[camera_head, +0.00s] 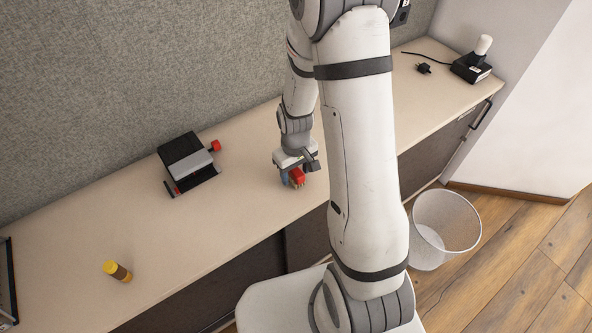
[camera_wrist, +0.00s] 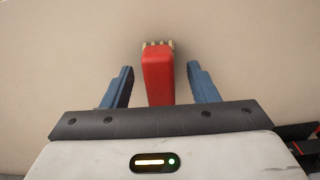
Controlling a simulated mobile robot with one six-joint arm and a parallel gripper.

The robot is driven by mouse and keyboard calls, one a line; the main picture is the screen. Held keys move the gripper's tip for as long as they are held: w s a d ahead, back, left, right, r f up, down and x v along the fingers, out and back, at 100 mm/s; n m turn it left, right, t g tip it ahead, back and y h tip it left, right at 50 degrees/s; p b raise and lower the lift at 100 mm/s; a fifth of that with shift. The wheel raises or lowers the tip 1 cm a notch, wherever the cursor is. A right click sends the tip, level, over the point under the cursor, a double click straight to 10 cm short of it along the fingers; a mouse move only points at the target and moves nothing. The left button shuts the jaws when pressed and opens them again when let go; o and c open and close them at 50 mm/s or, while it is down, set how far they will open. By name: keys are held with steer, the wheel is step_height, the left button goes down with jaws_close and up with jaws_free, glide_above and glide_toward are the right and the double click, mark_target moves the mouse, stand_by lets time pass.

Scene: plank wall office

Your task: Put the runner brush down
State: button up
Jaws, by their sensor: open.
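The runner brush (camera_wrist: 158,75) is a red block with a pale, bristle-like end at its far side in the wrist view. It lies between the two blue fingers of my gripper (camera_wrist: 161,88), with a gap on each side. My gripper is open. In the head view the red brush (camera_head: 297,176) shows at my gripper (camera_head: 291,179), low over the pale cabinet top (camera_head: 240,205). The brush appears to rest on that surface. My gripper hides part of it in the head view.
A black and grey device with a red knob (camera_head: 188,163) stands left of my gripper. A yellow-capped brown bottle (camera_head: 117,271) is at the front left. A black device with a white knob (camera_head: 473,62) and a small black plug (camera_head: 424,69) are at the far right.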

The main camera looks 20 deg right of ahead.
step_height(320, 180, up, 12)
steer(key=f, duration=0.1)
steer(key=s+r+m+t, duration=0.2)
steer(key=s+r+m, duration=0.1)
steer(key=s+r, duration=1.1)
steer(key=shift+r+m+t+p, duration=0.25)
steer(key=shift+m+t+p, duration=0.05)
steer(key=shift+d, duration=0.1)
stand_by(0.7)
